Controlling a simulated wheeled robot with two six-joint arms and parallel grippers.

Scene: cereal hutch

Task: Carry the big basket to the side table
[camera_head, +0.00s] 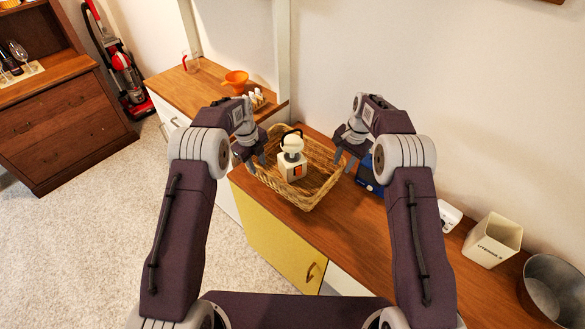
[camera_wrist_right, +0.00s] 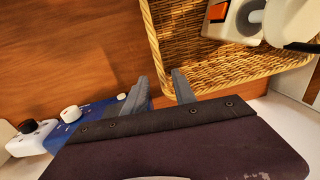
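The big wicker basket (camera_head: 318,187) stands on the wooden counter, with a white appliance with a black handle (camera_head: 292,158) inside it. My left gripper (camera_head: 249,157) is at the basket's left rim, its fingers looking spread. My right gripper (camera_head: 345,161) is at the right rim. In the right wrist view, the right gripper's fingers (camera_wrist_right: 161,90) are apart, with the near corner of the basket (camera_wrist_right: 205,76) at and just beyond the gap. I cannot tell whether either gripper touches the rim. Which surface is the side table is not clear.
A wooden-topped surface (camera_head: 165,84) at the back left holds an orange bowl (camera_head: 236,80), a glass mug (camera_head: 190,62) and small jars. A blue device (camera_head: 366,174) sits right of the basket. A utensil holder (camera_head: 492,240) and metal pot (camera_head: 553,287) stand at right. Carpet lies open at left.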

